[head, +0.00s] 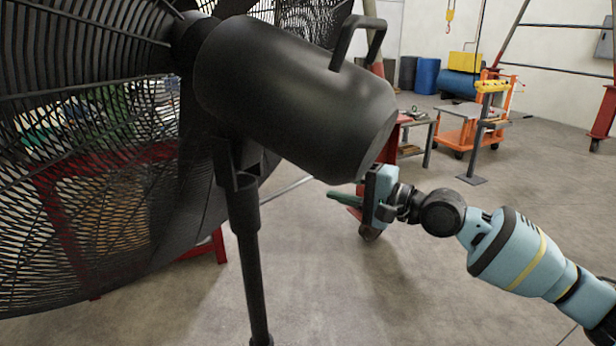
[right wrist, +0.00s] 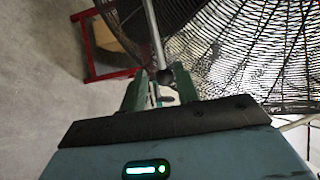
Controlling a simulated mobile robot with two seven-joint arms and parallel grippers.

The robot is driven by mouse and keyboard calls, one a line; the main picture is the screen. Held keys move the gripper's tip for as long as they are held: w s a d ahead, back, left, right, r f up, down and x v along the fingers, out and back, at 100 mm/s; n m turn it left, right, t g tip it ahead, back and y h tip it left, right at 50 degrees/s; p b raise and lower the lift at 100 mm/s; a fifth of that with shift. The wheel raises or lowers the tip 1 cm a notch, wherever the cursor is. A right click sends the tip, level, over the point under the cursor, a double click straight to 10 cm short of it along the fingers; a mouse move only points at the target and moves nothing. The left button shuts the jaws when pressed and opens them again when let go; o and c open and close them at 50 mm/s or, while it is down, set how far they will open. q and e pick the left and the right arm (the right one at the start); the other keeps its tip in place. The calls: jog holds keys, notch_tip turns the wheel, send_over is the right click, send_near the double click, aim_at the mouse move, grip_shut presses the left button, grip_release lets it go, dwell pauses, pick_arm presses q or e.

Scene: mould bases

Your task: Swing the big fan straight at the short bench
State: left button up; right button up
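The big black fan fills the left of the head view: its motor housing (head: 290,100), cage (head: 90,230), top handle (head: 362,40) and upright pole (head: 246,250). The cage also shows in the right wrist view (right wrist: 240,60). My right gripper (head: 345,200) is just below and right of the housing's rear end. In the wrist view its green fingers are apart, with a dark ball-ended rod (right wrist: 165,76) between or beyond them; contact is unclear. A low grey-topped bench (head: 415,128) stands behind the housing; I cannot tell if it is the short bench. My left gripper is out of view.
A red frame (head: 70,225) shows behind the cage, also in the wrist view (right wrist: 92,72). An orange cart (head: 462,125), a yellow-topped stand (head: 485,145) and blue barrels (head: 427,75) stand at the back right. Open concrete floor lies in the foreground right.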

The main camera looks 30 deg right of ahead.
aim_at(309, 179)
jog(key=shift+a, duration=0.1)
jog(key=shift+p+x, duration=0.4)
jog(key=shift+x, duration=3.45)
grip_shut()
